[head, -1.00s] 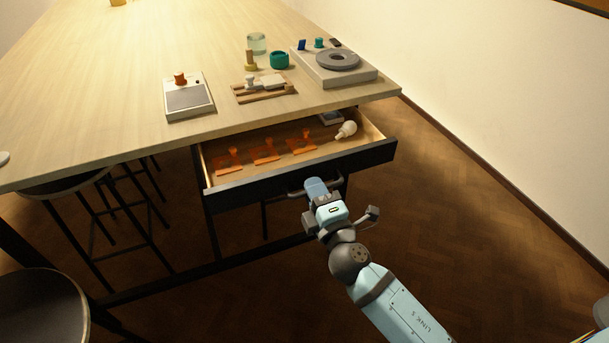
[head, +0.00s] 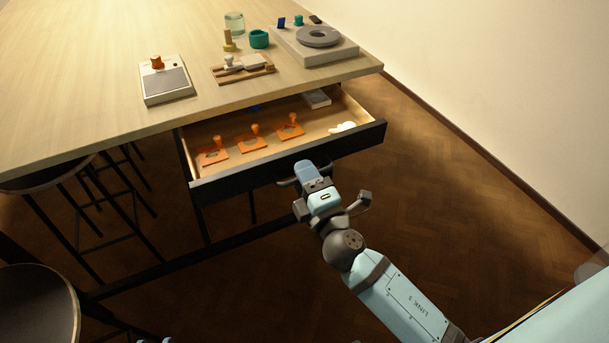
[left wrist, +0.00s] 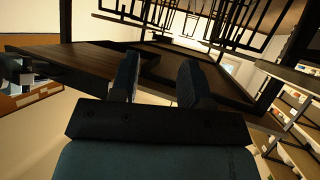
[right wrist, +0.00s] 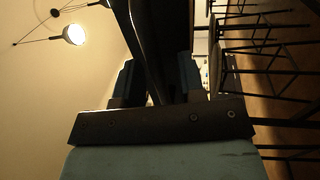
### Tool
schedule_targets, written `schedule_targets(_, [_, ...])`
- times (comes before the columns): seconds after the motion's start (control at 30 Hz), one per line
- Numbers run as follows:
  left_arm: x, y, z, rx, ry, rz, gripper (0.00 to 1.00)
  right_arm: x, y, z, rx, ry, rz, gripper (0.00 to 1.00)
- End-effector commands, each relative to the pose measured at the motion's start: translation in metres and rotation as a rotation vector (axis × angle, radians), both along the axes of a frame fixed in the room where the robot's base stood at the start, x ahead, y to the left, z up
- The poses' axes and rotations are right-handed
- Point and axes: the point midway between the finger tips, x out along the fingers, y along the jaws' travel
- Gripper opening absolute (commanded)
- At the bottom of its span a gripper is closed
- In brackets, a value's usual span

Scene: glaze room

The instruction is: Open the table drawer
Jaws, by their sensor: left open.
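The table drawer (head: 360,146) has a black front and a light wood inside, and it stands well out from under the wooden table (head: 80,90). Three orange pieces, a pale object and a small light box lie in it. My right gripper (head: 306,178) is at the handle (head: 287,184) on the drawer front and covers part of it. In the right wrist view my right fingers (right wrist: 158,85) are on both sides of a dark bar, closed on the handle. My left gripper (left wrist: 160,80) shows in the left wrist view, open with nothing between its fingers.
On the table top are a scale-like device (head: 166,82), a wooden tray with tools (head: 243,70), a teal bowl (head: 258,39), a glass jar (head: 234,22) and a wheel unit (head: 318,42). Dark stools (head: 35,305) stand at the left. The floor at right is clear.

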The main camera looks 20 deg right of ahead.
Motion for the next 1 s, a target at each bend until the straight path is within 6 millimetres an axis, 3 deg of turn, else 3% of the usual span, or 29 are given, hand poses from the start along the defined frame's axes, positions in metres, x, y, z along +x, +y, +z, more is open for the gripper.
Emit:
schedule_targets(0.23, [0.0, 0.0, -0.005, -0.002, 0.001, 0.0, 0.43, -0.014, 0.0, -0.005, 0.003, 0.003, 0.001, 0.37])
schedule_targets(0.5, [0.0, -0.003, -0.015, -0.025, -0.015, -0.001, 0.43, -0.07, -0.002, -0.02, 0.002, 0.004, 0.0, 0.37])
schedule_targets(0.6, [0.005, -0.009, -0.001, -0.062, -0.078, -0.01, 0.43, -0.091, -0.003, -0.024, 0.001, 0.004, -0.001, 0.37])
schedule_targets(0.7, [0.019, -0.022, 0.031, -0.116, -0.205, -0.038, 0.43, -0.109, -0.004, -0.026, 0.001, 0.002, -0.001, 0.37])
schedule_targets(1.0, [0.025, -0.034, 0.061, -0.197, -0.328, -0.055, 0.43, -0.135, -0.005, -0.027, 0.001, 0.0, 0.0, 0.37])
